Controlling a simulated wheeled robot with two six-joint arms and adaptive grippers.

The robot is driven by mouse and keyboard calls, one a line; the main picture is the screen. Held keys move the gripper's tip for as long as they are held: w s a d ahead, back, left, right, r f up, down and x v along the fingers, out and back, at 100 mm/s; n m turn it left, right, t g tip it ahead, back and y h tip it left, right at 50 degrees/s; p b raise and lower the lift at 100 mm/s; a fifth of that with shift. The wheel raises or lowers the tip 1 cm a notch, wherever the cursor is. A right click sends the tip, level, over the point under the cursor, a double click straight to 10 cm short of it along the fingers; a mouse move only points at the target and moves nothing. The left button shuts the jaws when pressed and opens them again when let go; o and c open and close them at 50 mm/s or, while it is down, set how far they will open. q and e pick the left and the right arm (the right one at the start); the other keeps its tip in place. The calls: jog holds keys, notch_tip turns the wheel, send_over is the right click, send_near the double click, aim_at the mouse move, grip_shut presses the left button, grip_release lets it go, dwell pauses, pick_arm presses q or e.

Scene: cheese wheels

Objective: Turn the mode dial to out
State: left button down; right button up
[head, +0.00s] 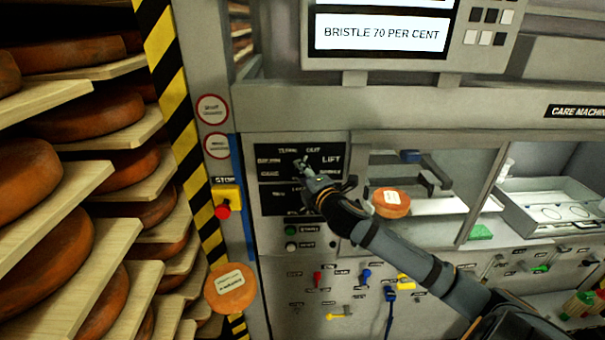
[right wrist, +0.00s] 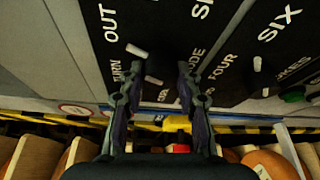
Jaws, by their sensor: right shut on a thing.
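The black control panel (head: 275,163) stands left of the machine's window, with white labels such as OUT and LIFT. My right gripper (head: 303,163) reaches its upper part from the lower right. In the right wrist view its two fingers (right wrist: 160,72) stand apart with the mode dial (right wrist: 153,80) held between them. The dial is dark and mostly hidden, with a small pale mark showing. Another pale mark lies by the left fingertip, near TURN and OUT. I cannot tell which label the dial points to. My left gripper is not in view.
A yellow stop box with a red button (head: 222,212) is left of the panel. Green and white buttons (head: 291,230) sit below it. Shelves of cheese wheels (head: 40,262) fill the left. A cheese wheel (head: 391,204) lies inside the machine. A screen (head: 380,33) hangs above.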

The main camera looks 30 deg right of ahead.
dwell(0.4)
jog(key=o, duration=1.1)
jog(key=shift+o, duration=0.2)
